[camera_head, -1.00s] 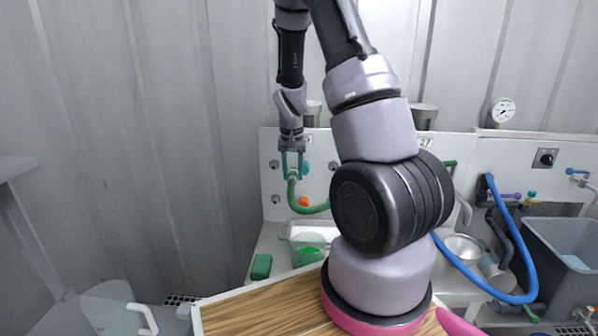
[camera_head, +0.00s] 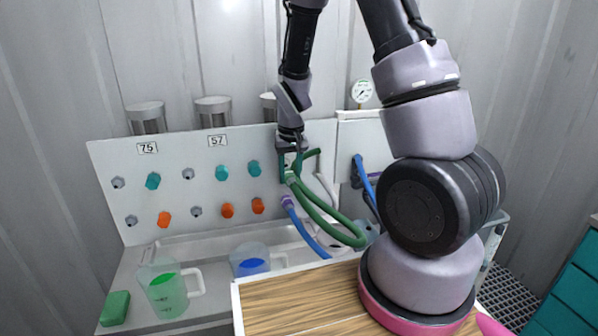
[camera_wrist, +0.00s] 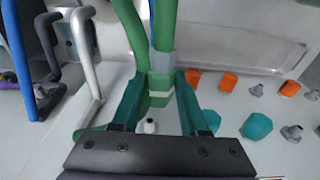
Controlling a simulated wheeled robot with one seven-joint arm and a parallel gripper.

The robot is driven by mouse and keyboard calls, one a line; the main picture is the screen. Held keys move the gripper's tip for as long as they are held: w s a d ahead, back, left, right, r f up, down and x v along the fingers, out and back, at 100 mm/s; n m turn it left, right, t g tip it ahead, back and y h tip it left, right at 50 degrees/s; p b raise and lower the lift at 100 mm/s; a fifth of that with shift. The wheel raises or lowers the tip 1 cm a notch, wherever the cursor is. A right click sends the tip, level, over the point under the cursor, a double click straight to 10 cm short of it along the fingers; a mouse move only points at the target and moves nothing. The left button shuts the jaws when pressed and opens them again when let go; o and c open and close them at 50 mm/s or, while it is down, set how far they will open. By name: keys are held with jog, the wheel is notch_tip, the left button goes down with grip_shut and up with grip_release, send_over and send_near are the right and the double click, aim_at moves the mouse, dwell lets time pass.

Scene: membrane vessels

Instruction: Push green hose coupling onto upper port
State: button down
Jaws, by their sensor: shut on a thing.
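In the head view my gripper (camera_head: 290,170) is at the right end of the upper row of ports on the white panel. In the wrist view its teal fingers (camera_wrist: 160,80) are closed around the green hose coupling (camera_wrist: 159,92). The green hose (camera_head: 325,208) runs from it down and to the right. A pale port-like nub with a dark tip (camera_wrist: 150,126) shows between the fingers, beside the coupling in the picture. It looks uncovered; the gap in depth cannot be told. In the head view this spot is hidden by my gripper.
The panel (camera_head: 105,160) carries teal plugs (camera_head: 222,172) above, orange plugs (camera_head: 227,210) below, and bare grey fittings. A blue hose with a purple coupling (camera_head: 287,201) sits just below my gripper. Jugs (camera_head: 168,292) and a green block (camera_head: 115,308) stand below the panel.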

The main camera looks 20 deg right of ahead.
jog(key=shift+d, duration=0.3)
jog(key=shift+w+d, duration=0.2)
jog(key=shift+w, duration=2.2)
jog(key=shift+w, duration=1.25)
jog(key=shift+c, duration=1.7)
grip_release()
jog(key=shift+r, duration=0.15)
